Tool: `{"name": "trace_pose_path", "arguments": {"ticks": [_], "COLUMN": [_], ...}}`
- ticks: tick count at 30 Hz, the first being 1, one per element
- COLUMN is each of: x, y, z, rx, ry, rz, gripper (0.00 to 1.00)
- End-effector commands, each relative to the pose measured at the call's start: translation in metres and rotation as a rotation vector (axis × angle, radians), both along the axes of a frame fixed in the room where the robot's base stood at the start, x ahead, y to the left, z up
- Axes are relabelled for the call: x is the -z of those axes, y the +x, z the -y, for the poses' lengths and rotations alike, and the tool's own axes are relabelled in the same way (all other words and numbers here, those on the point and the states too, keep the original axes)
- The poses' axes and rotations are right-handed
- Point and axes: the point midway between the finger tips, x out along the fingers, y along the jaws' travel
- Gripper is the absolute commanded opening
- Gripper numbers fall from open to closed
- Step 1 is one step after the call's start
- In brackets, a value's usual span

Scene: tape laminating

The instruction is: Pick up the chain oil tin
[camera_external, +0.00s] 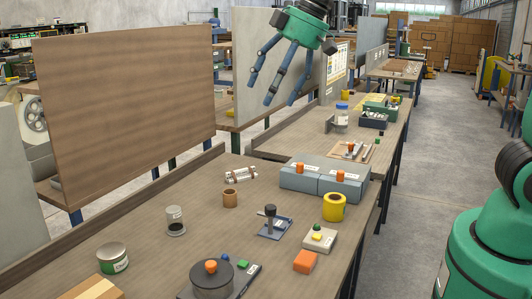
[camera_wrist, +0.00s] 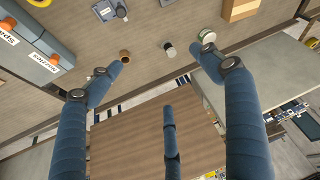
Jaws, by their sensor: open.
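A round tin with a silver lid and a white and green label (camera_external: 113,258) stands upright at the front left of the near bench. Its label is too small to read, so I cannot confirm it is the chain oil tin. In the wrist view, a round tin top (camera_wrist: 207,35) shows near the top, partly behind the right finger. A smaller dark and grey labelled container (camera_external: 175,222) stands farther back on the bench. My gripper (camera_external: 271,98) is open and empty, high above the far part of the bench. Its three blue fingers are spread in the wrist view (camera_wrist: 161,75).
A brown cup (camera_external: 230,198), white-and-red bundle (camera_external: 241,175), blue-grey boxes (camera_external: 343,190), yellow roll (camera_external: 335,208), orange block (camera_external: 305,262) and black pot (camera_external: 211,280) share the bench. A tall wooden panel (camera_external: 125,110) stands behind. Bare wood surrounds the cup and labelled container.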

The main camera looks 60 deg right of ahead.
Motion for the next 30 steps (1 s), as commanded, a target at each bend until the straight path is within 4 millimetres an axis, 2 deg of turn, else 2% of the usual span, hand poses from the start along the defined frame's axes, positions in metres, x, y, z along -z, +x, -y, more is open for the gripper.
{"name": "trace_pose_path", "arguments": {"ticks": [3,14,23,30], "x": [0.007,0.043,0.091,0.139], "y": [0.031,0.115,0.176,0.216], "z": [-0.019,-0.076,-0.128,-0.171], "rx": [-0.038,-0.145,-0.232,-0.299], "ry": [-0.002,-0.006,-0.011,-0.016], "rz": [-0.009,-0.020,-0.028,-0.034], "gripper": [0.79,0.79,0.79,0.79]}}
